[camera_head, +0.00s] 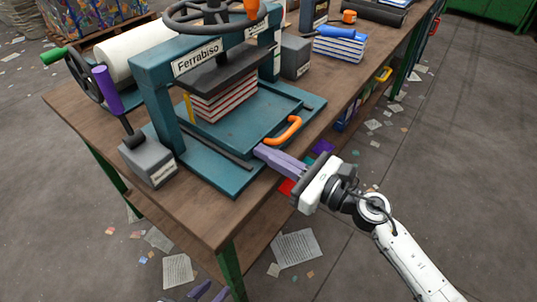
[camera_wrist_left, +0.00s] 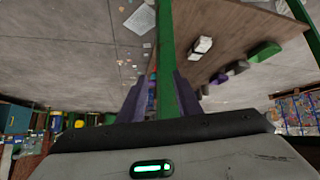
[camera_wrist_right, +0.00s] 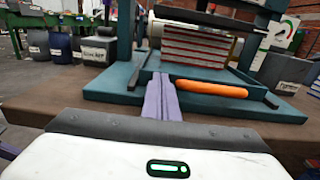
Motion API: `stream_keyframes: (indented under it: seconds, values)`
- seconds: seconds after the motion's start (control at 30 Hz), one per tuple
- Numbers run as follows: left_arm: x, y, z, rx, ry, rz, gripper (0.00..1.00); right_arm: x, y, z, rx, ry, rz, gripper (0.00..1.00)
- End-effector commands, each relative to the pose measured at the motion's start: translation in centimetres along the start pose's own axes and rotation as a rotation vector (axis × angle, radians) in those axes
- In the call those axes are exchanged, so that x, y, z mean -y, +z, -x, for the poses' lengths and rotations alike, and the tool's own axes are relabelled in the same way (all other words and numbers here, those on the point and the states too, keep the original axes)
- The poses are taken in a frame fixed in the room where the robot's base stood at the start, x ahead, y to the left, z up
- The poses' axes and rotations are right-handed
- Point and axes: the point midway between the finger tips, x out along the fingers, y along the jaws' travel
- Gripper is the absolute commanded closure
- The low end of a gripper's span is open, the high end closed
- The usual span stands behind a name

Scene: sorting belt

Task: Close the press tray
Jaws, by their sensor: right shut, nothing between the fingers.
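The teal press tray (camera_head: 248,118) extends forward from under the press (camera_head: 150,88), with an orange handle (camera_head: 284,131) on its front edge. A stack of red-and-white books (camera_head: 222,98) sits at its back, under the dark platen. My right gripper (camera_head: 260,151) is shut and empty, its purple fingertips at the tray's front, just left of the handle (camera_wrist_right: 212,88) in the right wrist view. I cannot tell whether they touch the tray. My left gripper (camera_wrist_left: 160,95) is open and empty, low beside a green table leg; only its purple fingertips show at the head view's bottom edge.
A green table leg (camera_wrist_left: 167,60) stands between the left fingers in the left wrist view. Papers litter the open floor (camera_head: 420,190).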

Motion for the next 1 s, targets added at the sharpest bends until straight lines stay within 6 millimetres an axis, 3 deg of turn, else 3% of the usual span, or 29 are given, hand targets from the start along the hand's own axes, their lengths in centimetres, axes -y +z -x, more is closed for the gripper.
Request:
stream_keyframes:
  seconds: [0.4,0.53,0.7,1.0]
  values:
    - [-0.1,0.6,-1.0,-0.002,0.003,-0.007,0.69,0.2,-0.6,8.9,-0.009,0.013,-0.001,1.0]
    - [-0.1,0.3,-1.1,-0.013,0.004,-0.008,0.69,0.2,-0.5,11.0,-0.009,0.012,-0.001,1.0]
    - [-0.1,0.4,-1.2,-0.014,0.006,-0.006,0.69,0.3,-0.4,12.5,-0.008,0.013,-0.001,1.0]
    - [-0.2,0.4,-1.1,-0.011,0.007,-0.005,0.69,0.3,-0.1,12.8,0.011,-0.007,-0.066,1.0]
